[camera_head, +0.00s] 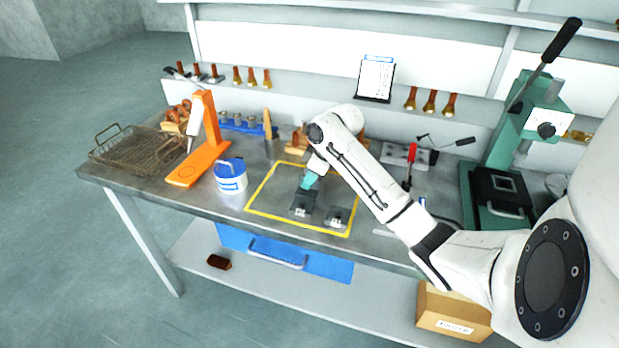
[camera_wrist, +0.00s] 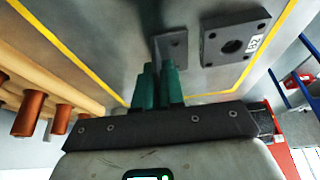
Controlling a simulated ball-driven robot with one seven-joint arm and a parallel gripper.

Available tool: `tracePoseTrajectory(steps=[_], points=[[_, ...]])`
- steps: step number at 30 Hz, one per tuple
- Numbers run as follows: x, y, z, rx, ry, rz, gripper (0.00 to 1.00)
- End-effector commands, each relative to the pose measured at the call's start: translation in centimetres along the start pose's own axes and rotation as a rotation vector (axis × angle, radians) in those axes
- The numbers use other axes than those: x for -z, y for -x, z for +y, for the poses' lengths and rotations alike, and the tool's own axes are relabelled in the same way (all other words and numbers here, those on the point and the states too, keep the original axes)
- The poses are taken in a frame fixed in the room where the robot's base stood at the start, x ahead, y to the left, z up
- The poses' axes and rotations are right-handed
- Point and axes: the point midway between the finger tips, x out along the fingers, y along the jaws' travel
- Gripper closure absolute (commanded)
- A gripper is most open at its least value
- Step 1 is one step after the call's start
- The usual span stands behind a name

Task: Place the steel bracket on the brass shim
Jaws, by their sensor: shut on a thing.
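My gripper (camera_head: 308,182) reaches down inside the yellow outline on the bench, its teal fingers shut on a dark grey part that I take for the steel bracket (camera_head: 304,199). In the wrist view the fingers (camera_wrist: 158,80) are close together, and the bracket (camera_wrist: 174,46) shows at their tips as a grey plate with a small hole. Whether it touches the bench is unclear. A separate flat grey plate (camera_wrist: 235,38) with a large hole and a white label lies beside it; it also shows in the head view (camera_head: 338,214). I see nothing clearly brass-coloured that I can name as the shim.
A blue and white tub (camera_head: 230,177), an orange stand (camera_head: 204,150) and a wire basket (camera_head: 128,150) stand to the left. A green press (camera_head: 505,165) and a red-handled clamp (camera_head: 411,160) are to the right. Wooden-handled tools (camera_head: 251,77) line the back. The yellow outline's left part is clear.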

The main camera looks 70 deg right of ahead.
Motion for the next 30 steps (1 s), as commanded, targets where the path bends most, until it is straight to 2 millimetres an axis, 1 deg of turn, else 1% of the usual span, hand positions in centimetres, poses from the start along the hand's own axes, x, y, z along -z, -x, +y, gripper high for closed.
tracePoseTrajectory(steps=[5, 10, 11, 18, 26, 30], points=[[0.0, 0.0, 0.0, -0.001, 0.001, 0.001, 1.00], [-0.1, -0.4, -0.1, 0.001, 0.000, 0.001, 1.00], [-0.1, -0.3, 0.0, 0.000, 0.000, 0.000, 0.89], [-0.1, -0.3, 0.0, 0.000, 0.000, 0.000, 0.66], [0.0, -0.1, 0.0, -0.001, 0.001, 0.000, 0.66], [0.1, 0.9, 0.0, -0.002, 0.001, 0.002, 0.66]])
